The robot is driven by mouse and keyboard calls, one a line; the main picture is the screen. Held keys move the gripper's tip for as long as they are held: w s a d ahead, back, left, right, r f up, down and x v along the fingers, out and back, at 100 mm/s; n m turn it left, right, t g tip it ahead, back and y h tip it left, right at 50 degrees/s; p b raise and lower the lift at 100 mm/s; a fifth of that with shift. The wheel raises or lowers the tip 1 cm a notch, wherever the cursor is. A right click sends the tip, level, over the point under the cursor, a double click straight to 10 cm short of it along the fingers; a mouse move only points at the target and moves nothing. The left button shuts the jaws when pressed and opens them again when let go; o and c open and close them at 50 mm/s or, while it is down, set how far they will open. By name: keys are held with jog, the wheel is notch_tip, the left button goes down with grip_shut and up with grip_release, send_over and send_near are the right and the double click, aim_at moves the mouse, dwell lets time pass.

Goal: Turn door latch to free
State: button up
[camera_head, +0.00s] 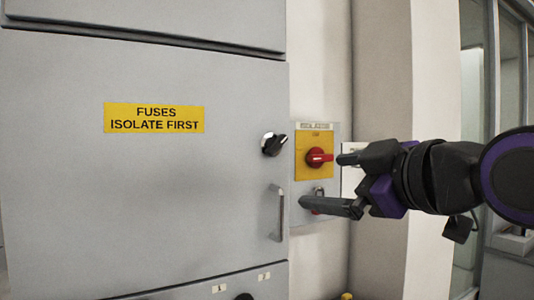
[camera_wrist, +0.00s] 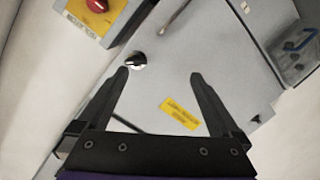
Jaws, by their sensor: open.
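The door latch is a black knob with a light pointer (camera_head: 273,144) near the right edge of the grey cabinet door (camera_head: 120,200). In the wrist view the same latch (camera_wrist: 137,60) lies just beyond the tip of the left finger. My gripper (camera_head: 325,181) comes in from the right in the head view, with its fingers pointing left toward the door. It is open and empty, and apart from the latch. In the wrist view my gripper (camera_wrist: 158,75) has its two fingers spread wide, with grey door surface between them.
A red rotary switch (camera_head: 318,157) on a yellow plate sits right of the door, close to my upper finger. A padlock (camera_head: 318,195) hangs below it, partly behind my lower finger. A metal door handle (camera_head: 278,212) is below the latch. A yellow label (camera_head: 154,118) reads "FUSES ISOLATE FIRST".

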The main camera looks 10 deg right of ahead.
notch_tip(320, 180, up, 4)
jog(key=d+n+t+y, duration=0.1)
jog(key=d, duration=0.1)
jog(key=p, duration=0.2)
send_near(279, 145)
jog(key=shift+n+t, duration=0.3)
jog(key=x, duration=0.8)
jog(key=shift+w+a+f, duration=0.15)
jog(key=shift+w+f, duration=0.1)
jog(key=shift+f, duration=0.05)
jog(key=c, duration=1.4)
